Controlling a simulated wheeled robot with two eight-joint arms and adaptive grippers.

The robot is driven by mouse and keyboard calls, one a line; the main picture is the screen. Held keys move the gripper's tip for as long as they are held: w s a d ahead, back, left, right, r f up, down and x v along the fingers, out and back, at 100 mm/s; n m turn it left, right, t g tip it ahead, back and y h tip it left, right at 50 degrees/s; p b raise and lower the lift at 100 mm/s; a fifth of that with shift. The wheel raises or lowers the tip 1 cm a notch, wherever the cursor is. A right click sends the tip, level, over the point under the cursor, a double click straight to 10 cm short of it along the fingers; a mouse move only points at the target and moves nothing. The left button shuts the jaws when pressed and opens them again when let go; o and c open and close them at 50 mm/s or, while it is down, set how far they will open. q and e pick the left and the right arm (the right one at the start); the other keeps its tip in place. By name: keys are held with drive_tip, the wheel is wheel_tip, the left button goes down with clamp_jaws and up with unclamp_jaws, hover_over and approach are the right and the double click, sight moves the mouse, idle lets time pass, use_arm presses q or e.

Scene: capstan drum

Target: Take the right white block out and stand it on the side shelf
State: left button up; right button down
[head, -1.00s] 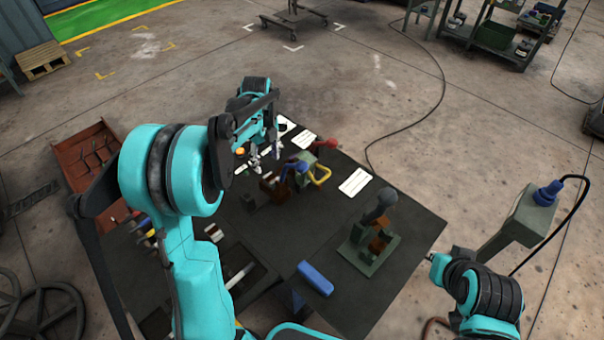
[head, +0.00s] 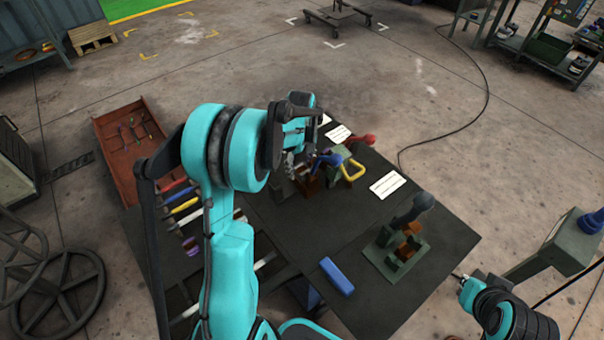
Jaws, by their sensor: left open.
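My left gripper (head: 290,160) is open above the dark table, just left of the blue-handled lever (head: 327,161), and is partly hidden by my arm. I cannot tell whether anything lies between its fingers. I cannot make out the right white block for certain; my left arm covers much of the table. A small white piece (head: 239,215) shows right beside that arm. I cannot pick out the side shelf. My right gripper (head: 460,278) is off the table's right edge, too small to read.
A green fixture (head: 396,262) with a dark knob stands on the table's right side, with a blue block (head: 337,276) left of it. A yellow handle (head: 353,171) and red knob (head: 365,140) stand behind. White sheets (head: 387,185) lie flat. A red tray (head: 130,145) is at left.

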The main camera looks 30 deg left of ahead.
use_arm(q)
clamp_jaws()
